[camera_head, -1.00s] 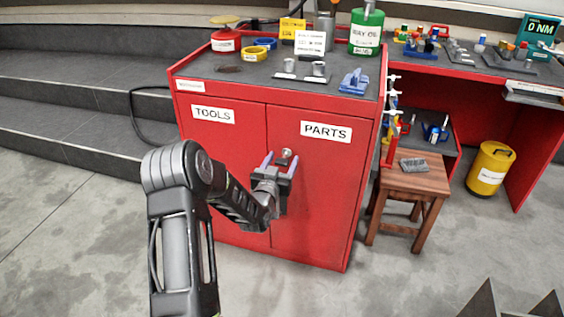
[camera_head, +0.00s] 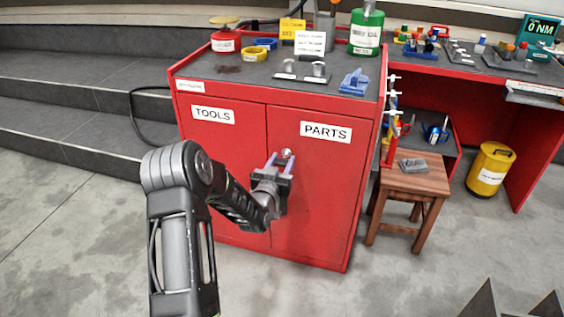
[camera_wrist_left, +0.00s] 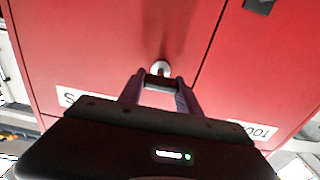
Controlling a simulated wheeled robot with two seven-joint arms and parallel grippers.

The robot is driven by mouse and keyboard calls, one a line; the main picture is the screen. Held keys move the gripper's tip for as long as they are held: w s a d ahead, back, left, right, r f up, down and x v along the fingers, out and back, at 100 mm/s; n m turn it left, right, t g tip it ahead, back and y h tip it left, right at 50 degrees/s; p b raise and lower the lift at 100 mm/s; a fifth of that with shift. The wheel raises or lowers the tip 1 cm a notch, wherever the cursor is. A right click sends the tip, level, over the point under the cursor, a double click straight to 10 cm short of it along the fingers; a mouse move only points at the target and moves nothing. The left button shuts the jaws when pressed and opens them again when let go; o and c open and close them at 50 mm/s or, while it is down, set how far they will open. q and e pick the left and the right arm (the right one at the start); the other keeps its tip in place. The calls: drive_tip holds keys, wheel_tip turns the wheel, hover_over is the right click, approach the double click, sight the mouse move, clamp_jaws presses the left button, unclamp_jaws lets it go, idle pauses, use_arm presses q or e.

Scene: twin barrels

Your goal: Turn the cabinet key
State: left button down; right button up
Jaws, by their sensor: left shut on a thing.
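The red cabinet (camera_head: 315,200) stands in the middle of the head view, with doors labelled TOOLS and PARTS. Both doors look shut. A silver round lock (camera_head: 286,152) sits on the PARTS door near the seam; it also shows in the left wrist view (camera_wrist_left: 160,66). My left gripper (camera_head: 281,159) is at the lock, fingers pointing at the door. In the left wrist view my left gripper (camera_wrist_left: 160,83) is shut on the dark key (camera_wrist_left: 158,84), just in front of the lock. Much of the key is hidden between the fingers. My right gripper is not in view.
Bottles, tins and clamps stand on the cabinet top, including a green can (camera_head: 366,30). A wooden stool (camera_head: 412,182) stands close on the right, with a red workbench (camera_head: 450,68) and a yellow canister (camera_head: 490,170) beyond.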

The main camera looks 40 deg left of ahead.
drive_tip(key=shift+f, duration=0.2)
use_arm(q)
drive_tip(key=n+b, duration=0.4)
drive_tip(key=n, duration=0.1)
drive_tip(key=shift+a+f, duration=0.1)
drive_tip(key=shift+f, duration=0.05)
drive_tip(key=n+b, duration=0.2)
drive_tip(key=n, duration=0.1)
drive_tip(key=shift+a+n, duration=0.1)
drive_tip(key=shift+n, duration=0.3)
drive_tip(key=n+b, duration=0.3)
drive_tip(key=n, duration=0.1)
drive_tip(key=n+b, duration=0.1)
drive_tip(key=n, duration=0.4)
drive_tip(key=shift+b, duration=0.35)
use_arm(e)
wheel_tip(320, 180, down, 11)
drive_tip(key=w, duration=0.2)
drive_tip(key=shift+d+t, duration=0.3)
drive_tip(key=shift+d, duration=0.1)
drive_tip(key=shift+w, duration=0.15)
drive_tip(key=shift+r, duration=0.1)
use_arm(q)
drive_tip(key=c, duration=0.8)
unclamp_jaws()
drive_tip(key=shift+c, duration=0.2)
